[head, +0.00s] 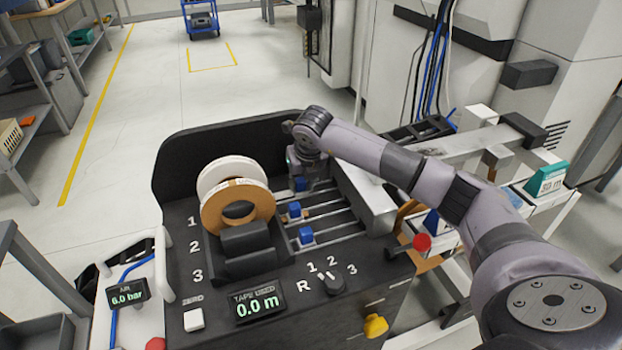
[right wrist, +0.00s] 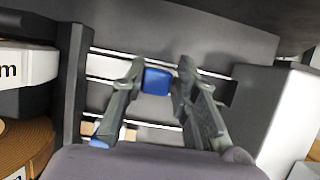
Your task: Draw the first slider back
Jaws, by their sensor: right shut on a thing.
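Three blue slider blocks sit on parallel rails on the machine top. The first slider (head: 301,184) is the farthest, on the rail in line with the number 1. In the right wrist view the blue block (right wrist: 157,81) stands between the two fingers of my right gripper (right wrist: 157,78). My right gripper (head: 303,172) is shut on it, reaching down from above in the head view, and partly hides it. The second slider (head: 294,209) and third slider (head: 306,235) stand free on the nearer rails. My left gripper is not in view.
A white roll (head: 228,168) and a brown roll (head: 237,206) of tape stand left of the sliders. A tape display (head: 258,304) reads 0.0 m. A selector knob (head: 332,285) and a red-knobbed lever (head: 422,242) are at the front. A black panel (head: 240,135) rises behind.

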